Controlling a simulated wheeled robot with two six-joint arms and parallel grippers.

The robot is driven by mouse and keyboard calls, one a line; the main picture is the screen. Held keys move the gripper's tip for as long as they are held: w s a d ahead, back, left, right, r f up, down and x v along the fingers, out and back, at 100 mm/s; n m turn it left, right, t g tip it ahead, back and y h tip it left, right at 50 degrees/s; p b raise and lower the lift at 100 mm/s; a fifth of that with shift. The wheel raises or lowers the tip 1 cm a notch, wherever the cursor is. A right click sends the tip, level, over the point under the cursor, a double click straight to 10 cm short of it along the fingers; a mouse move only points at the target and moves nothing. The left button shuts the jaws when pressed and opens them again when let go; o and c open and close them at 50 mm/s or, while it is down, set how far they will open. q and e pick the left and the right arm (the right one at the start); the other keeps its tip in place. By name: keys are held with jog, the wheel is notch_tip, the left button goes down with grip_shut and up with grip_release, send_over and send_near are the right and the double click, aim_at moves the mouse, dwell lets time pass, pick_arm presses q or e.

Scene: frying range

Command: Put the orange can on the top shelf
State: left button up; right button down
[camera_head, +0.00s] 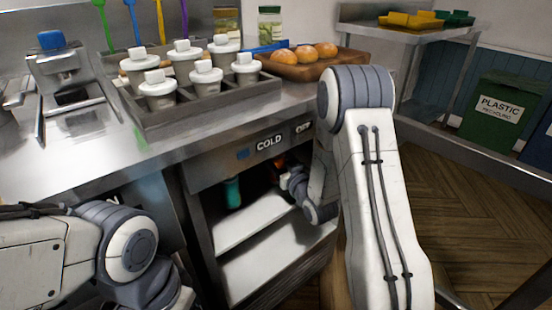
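The cold cabinet under the counter is open, and its top shelf (250,219) is a white board. My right arm reaches into the upper compartment from the right. My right gripper (283,172) is small and dark there, above the shelf's right part. A small orange patch (280,161), which looks like part of the orange can, shows right at the fingertips. The rest of it is hidden by the gripper and shadow, and I cannot tell whether the fingers are closed on it. My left arm is at the lower left; its gripper is out of view.
A teal can (232,192) is in the upper compartment's left side. A lower white shelf (275,268) looks bare. The counter above holds a grey tray (205,118) of lidded cups and a wooden board (343,68) with buns. Green bin (490,125) stands far right.

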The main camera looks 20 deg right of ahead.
jog(key=shift+f, duration=0.1)
jog(key=shift+c, duration=0.4)
grip_release()
jog(key=shift+r, duration=0.2)
jog(key=s, duration=0.6)
jog(key=shift+d+f+p, duration=0.1)
jog(key=shift+d+p, duration=0.25)
jog(key=shift+d, duration=0.05)
jog(key=s+p, duration=0.1)
jog(key=p, duration=0.1)
jog(key=s+p, duration=0.1)
jog(key=p, duration=0.1)
jog(key=s+p, duration=0.2)
jog(key=p, duration=0.1)
jog(key=shift+s+d+r, duration=0.1)
jog(key=shift+d+r, duration=0.1)
jog(key=shift+r, duration=0.05)
jog(key=shift+s+d+f+p, duration=0.1)
jog(key=shift+s+f+p, duration=0.15)
jog(key=shift+s+p, duration=0.65)
